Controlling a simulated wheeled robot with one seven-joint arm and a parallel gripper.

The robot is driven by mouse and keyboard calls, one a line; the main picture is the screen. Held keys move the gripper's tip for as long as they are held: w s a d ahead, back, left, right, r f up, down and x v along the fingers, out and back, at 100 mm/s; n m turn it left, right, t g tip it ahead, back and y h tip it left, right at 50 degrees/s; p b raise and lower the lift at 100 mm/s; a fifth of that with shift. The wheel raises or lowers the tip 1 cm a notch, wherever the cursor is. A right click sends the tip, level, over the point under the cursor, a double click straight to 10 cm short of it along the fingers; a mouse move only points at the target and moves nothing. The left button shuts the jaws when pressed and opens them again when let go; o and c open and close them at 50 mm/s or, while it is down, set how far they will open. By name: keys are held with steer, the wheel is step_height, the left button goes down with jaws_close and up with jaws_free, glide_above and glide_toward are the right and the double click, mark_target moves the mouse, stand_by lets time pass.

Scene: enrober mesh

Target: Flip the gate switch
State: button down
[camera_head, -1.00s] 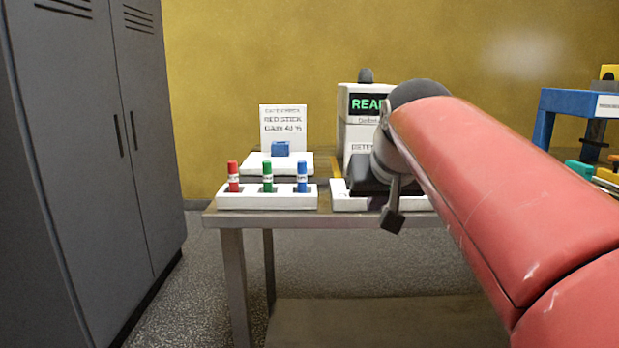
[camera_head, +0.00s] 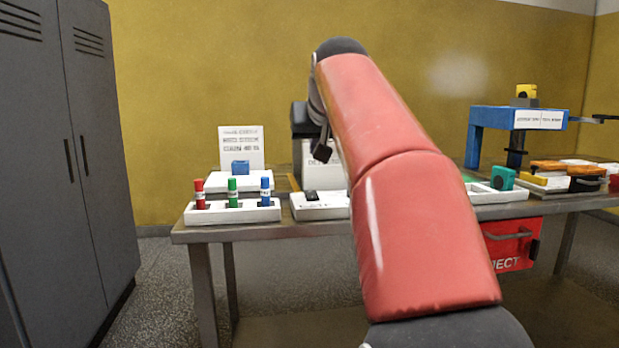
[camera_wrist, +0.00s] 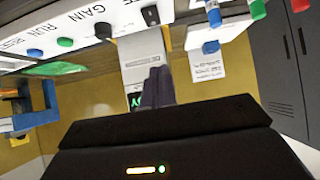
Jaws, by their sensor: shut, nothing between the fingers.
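My gripper (camera_wrist: 157,86) is shut and empty in the wrist view, its dark fingers together in front of a pale grey box (camera_wrist: 141,58). The wrist picture is upside down.
A white rack (camera_head: 232,212) holds red, green and blue sticks left of the box. A blue frame (camera_head: 475,140) and a red reject bin (camera_head: 510,250) are at right. Grey lockers (camera_head: 70,150) stand left.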

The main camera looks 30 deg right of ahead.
glide_above(309, 193)
steer(key=s, duration=0.3)
steer(key=f, duration=0.5)
steer(key=shift+w+a+f, duration=0.25)
steer(key=shift+a+f, duration=0.15)
steer(key=f, duration=0.1)
steer(key=f+b, duration=0.1)
steer(key=f, duration=0.1)
steer(key=shift+w+d+f, duration=0.15)
steer(key=shift+w+f, duration=0.05)
steer(key=shift+w, duration=0.2)
steer(key=shift+f+b, duration=0.3)
steer(key=shift+f, duration=0.15)
steer(key=shift+w+f, duration=0.2)
steer(key=shift+f, duration=0.1)
steer(key=shift+w+d+r+p, duration=0.15)
steer(key=shift+w+p, duration=0.25)
steer(key=shift+p, duration=0.05)
steer(key=shift+w+d+r+p, duration=0.1)
steer(key=shift+w+p, duration=0.25)
steer(key=shift+p, duration=0.1)
steer(key=shift+r, duration=0.15)
